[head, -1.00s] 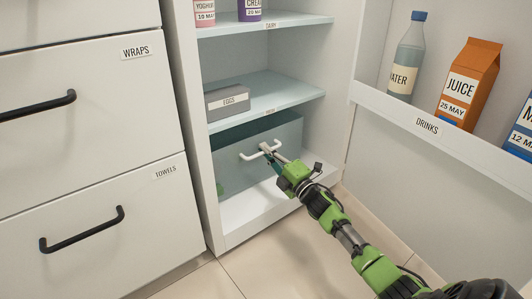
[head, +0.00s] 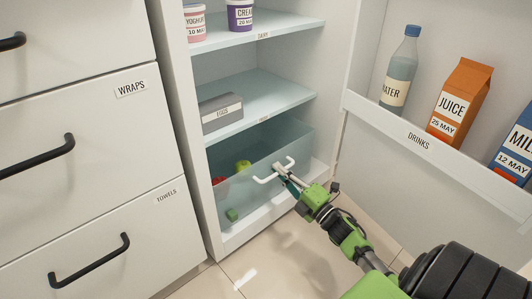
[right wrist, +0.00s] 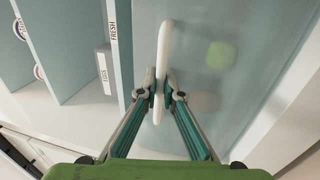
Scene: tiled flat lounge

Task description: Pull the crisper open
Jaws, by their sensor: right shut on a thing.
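The crisper (head: 265,195) is a bluish see-through drawer at the bottom of the open fridge. It stands partly pulled out, and its open top shows a green item (head: 243,166) and a red item (head: 220,181) inside. Its white bar handle (head: 262,180) is on the front. My right gripper (head: 280,170) is shut on the handle. In the right wrist view, the two fingers (right wrist: 159,95) close on either side of the white handle (right wrist: 163,60), with the crisper front (right wrist: 240,90) behind. My left gripper is not in view.
The fridge door (head: 400,150) stands open at the right, with water, juice and milk in its rack. An egg box (head: 222,112) sits on the shelf above the crisper. Cabinet drawers with black handles (head: 90,262) stand at the left. Tiled floor (head: 275,255) is clear in front.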

